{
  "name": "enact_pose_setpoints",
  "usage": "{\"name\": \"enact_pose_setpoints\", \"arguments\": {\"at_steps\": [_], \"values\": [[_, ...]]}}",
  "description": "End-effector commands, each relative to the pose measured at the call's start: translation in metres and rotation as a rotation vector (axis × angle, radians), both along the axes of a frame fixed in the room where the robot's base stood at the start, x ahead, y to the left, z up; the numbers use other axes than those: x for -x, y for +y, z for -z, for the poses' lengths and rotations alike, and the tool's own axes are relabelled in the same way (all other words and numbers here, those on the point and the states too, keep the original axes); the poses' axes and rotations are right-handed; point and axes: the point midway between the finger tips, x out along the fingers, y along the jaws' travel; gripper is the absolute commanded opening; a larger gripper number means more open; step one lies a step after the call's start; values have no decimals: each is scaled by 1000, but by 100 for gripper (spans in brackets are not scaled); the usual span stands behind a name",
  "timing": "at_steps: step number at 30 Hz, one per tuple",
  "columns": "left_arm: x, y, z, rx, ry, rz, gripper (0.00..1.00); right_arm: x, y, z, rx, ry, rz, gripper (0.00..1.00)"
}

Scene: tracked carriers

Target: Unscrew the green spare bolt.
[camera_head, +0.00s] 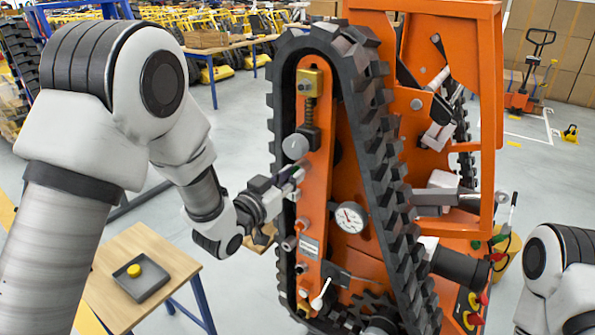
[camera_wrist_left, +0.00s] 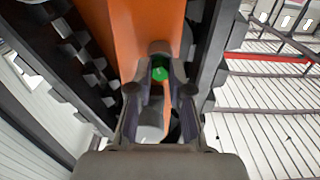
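The green spare bolt (camera_wrist_left: 159,73) shows in the left wrist view, low on an orange panel and between my left fingertips. It cannot be made out in the head view. My left gripper (camera_head: 293,177) is at the left side of the orange tracked carrier (camera_head: 345,180), in front of its track. In the left wrist view the left gripper (camera_wrist_left: 157,88) is open, with a finger on each side of the bolt and gaps visible beside it. Whether either finger touches the bolt is hard to tell. My right gripper is not visible; part of my right arm shows at the lower right.
The black rubber track (camera_head: 380,150) loops close beside the gripper. A round gauge (camera_head: 350,217) and a grey knob (camera_head: 295,147) stick out nearby. A small wooden table (camera_head: 150,245) at the lower left bears a grey tray (camera_head: 150,290) with a yellow round piece (camera_head: 134,271).

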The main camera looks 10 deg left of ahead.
Motion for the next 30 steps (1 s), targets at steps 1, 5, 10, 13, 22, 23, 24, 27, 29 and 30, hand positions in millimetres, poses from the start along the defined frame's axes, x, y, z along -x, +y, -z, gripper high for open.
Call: {"name": "enact_pose_setpoints", "arguments": {"at_steps": [1,5,10,13,22,23,24,27,29,30], "values": [[0,0,0,0,0,0,0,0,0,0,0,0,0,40],[0,0,-2,65,24,0,0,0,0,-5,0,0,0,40],[0,0,-5,413,152,0,0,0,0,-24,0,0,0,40],[0,0,-5,628,229,0,0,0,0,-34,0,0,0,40],[0,0,0,803,291,0,0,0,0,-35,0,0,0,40],[0,0,0,803,291,0,0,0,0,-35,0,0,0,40],[0,0,0,804,291,0,0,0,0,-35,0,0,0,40],[0,0,-3,866,314,0,0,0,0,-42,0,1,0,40],[0,0,-5,968,352,0,0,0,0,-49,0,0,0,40],[0,0,-5,1056,385,-1,0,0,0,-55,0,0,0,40]]}}
